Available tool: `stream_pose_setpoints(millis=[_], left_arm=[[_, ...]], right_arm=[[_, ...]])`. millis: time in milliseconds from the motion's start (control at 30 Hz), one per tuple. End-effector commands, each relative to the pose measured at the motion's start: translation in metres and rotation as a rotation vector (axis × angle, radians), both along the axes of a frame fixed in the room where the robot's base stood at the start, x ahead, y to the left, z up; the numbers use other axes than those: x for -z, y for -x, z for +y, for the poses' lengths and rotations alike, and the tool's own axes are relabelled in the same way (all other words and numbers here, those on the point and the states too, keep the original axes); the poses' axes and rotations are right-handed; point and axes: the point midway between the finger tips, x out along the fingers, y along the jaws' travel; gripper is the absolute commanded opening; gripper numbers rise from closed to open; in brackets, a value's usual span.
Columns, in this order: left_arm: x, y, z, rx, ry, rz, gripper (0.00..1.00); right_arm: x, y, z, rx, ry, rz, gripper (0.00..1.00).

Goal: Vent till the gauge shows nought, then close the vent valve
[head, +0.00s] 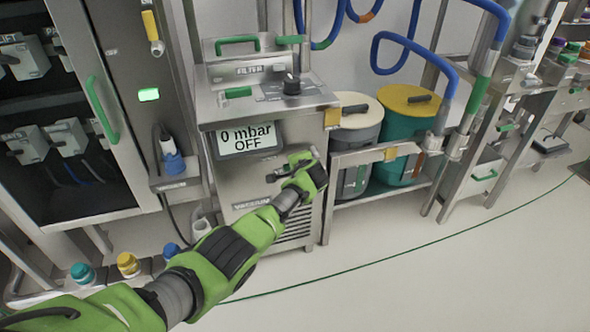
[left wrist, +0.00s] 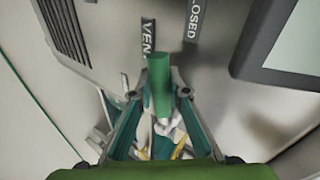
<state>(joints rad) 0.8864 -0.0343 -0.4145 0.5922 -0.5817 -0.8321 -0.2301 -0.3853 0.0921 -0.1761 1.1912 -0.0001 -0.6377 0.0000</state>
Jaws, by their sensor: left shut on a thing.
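The grey gauge display (head: 247,138) on the front of the steel vacuum unit (head: 265,190) reads "0 mbar OFF" in the head view. My left gripper (head: 286,170) is at the unit's front, just below and right of the display. In the left wrist view it is shut on the green handle of the vent valve (left wrist: 160,80). The handle's end lies just below a dark label reading "VEN" (left wrist: 149,38) and a label reading "LOSED" (left wrist: 192,27); which one it points to is unclear. The gripper hides the valve in the head view. My right gripper is not in view.
A black knob (head: 292,84) sits on the unit's top. A grey bin (head: 357,130) and a yellow-lidded green bin (head: 405,115) stand on a shelf to the right. A glass-doored cabinet (head: 115,195) is at left. The floor (head: 440,270) in front is clear.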

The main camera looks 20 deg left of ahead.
Motion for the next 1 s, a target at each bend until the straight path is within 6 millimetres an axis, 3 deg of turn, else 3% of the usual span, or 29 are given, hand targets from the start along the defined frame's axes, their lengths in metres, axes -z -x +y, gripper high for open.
stream_pose_setpoints(millis=[300,867,900,967,1000], left_arm=[[-0.012,-0.001,0.0,0.0,-0.115,0.073,0.0],[-0.015,-0.001,0.0,0.002,-0.144,0.089,0.0],[-0.015,-0.001,0.0,0.002,-0.144,0.089,0.19],[-0.015,-0.001,0.0,0.002,-0.144,0.089,0.33],[-0.015,-0.001,0.0,0.001,-0.142,0.09,0.33]], right_arm=[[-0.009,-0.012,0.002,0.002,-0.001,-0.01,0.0],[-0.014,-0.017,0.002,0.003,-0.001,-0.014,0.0],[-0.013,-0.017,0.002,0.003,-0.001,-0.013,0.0],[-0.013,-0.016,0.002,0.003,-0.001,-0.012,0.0],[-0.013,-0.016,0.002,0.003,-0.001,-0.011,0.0]])
